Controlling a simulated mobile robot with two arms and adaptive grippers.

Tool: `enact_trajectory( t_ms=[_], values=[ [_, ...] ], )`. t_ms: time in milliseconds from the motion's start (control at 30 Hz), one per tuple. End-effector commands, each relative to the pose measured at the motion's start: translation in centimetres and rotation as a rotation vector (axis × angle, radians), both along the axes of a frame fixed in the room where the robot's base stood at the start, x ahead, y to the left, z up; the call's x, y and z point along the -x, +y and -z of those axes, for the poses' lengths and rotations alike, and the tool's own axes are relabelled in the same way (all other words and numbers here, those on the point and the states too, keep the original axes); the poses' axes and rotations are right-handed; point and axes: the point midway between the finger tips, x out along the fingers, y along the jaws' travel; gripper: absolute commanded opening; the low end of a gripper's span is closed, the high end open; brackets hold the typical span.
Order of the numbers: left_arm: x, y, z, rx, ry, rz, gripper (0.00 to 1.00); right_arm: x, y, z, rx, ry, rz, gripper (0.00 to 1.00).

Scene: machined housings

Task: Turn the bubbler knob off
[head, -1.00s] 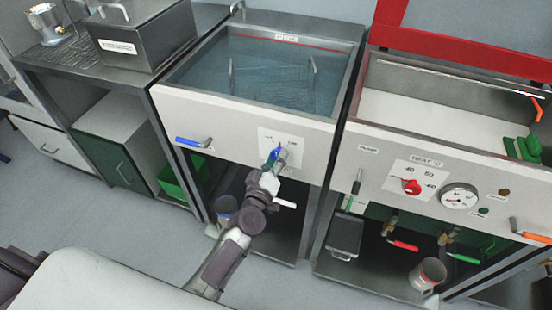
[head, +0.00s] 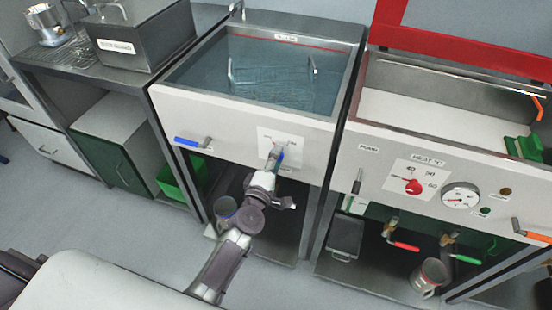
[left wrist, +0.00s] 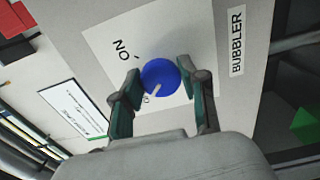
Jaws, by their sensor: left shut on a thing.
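The bubbler knob (left wrist: 160,77) is round and blue with a pale pointer line, on a white label plate (left wrist: 178,30) beside the word BUBBLER. Its pointer aims down-left, at lettering partly hidden near my finger. The ON mark (left wrist: 121,49) is at upper left, away from the pointer. My left gripper (left wrist: 160,80) has one green-grey finger on each side of the knob and is shut on it. In the head view, my left gripper (head: 273,159) reaches the front panel of the water tank and mostly hides the knob. My right gripper is not in view.
A blue-handled lever (head: 190,142) is on the same panel, left of the knob. The water tank (head: 351,75) stands above. To the right is a panel with a red heat knob (head: 413,187) and a gauge (head: 460,198).

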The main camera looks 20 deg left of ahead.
Motion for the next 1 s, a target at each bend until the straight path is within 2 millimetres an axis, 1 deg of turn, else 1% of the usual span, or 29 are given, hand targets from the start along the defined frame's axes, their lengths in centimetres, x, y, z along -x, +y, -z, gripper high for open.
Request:
enact_trajectory(
  t_ms=[233, 600, 633, 733, 767, 1000],
  values=[
    [-0.03, 0.10, -0.09, 0.039, -0.001, -0.002, 0.08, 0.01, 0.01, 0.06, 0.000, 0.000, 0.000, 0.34],
    [-0.03, 0.09, -0.09, 0.042, -0.001, -0.002, 0.08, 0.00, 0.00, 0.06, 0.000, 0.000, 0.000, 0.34],
    [-0.03, 0.09, -0.09, 0.042, -0.001, -0.002, 0.46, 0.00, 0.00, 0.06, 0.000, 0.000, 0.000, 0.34],
    [-0.02, 0.08, -0.08, 0.042, 0.000, -0.002, 0.63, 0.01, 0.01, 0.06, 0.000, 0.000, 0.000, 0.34],
    [-0.02, 0.07, -0.07, 0.041, 0.000, -0.002, 0.67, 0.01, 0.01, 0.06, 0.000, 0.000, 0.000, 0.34],
    [0.00, 0.03, -0.03, 0.040, 0.000, -0.001, 0.67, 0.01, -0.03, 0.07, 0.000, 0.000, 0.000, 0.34]
  ],
)
